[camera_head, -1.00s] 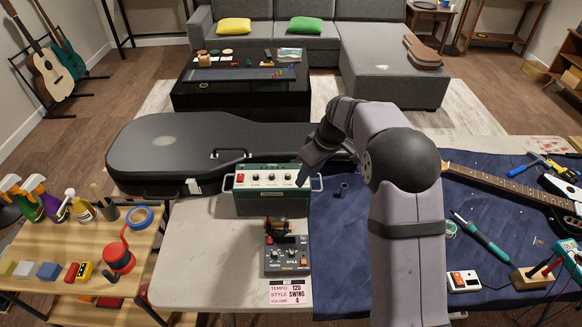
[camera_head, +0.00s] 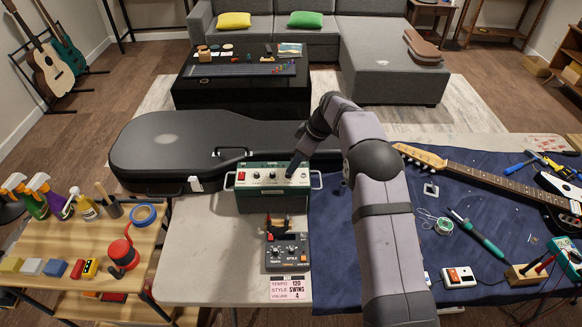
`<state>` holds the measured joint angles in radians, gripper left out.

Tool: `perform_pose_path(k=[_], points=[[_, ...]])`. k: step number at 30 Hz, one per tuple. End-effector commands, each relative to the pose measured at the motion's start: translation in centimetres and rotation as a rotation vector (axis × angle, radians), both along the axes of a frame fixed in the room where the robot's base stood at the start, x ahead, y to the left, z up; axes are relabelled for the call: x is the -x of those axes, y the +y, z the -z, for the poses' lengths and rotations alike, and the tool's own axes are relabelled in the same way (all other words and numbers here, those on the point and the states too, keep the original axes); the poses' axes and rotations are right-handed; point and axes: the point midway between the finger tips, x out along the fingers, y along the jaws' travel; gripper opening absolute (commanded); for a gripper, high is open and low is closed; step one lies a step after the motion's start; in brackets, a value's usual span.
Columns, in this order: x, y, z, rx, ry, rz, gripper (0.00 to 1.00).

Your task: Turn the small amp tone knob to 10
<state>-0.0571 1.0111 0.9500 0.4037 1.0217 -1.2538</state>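The small amp (camera_head: 272,200) is a green box with a pale front panel, a carrying handle at each side and a row of small knobs. It stands upright at the back of the pale worktop. The knob labels are too small to read, so I cannot tell which is tone. My gripper (camera_head: 291,174) points down at the right part of the panel and covers it. I cannot tell whether it touches a knob, or whether its fingers are open.
A grey pedal unit (camera_head: 287,254) and a tempo/style card (camera_head: 291,289) lie in front of the amp. A black guitar case (camera_head: 190,145) is behind. A blue mat (camera_head: 335,265) with an electric guitar (camera_head: 490,180) and soldering tools lies to the right.

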Motion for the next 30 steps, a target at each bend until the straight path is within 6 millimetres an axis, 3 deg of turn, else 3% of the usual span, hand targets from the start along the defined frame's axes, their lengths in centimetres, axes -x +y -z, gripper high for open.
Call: perform_pose_path(k=[10,23,27,30], points=[[-0.6,1.4,3.4,-0.001,0.002,-0.001,0.33],[-0.8,1.6,4.2,-0.001,0.000,0.000,0.33],[-0.7,1.6,4.2,-0.001,0.000,0.000,0.02],[-0.7,1.6,4.2,0.000,0.000,0.000,0.00]])
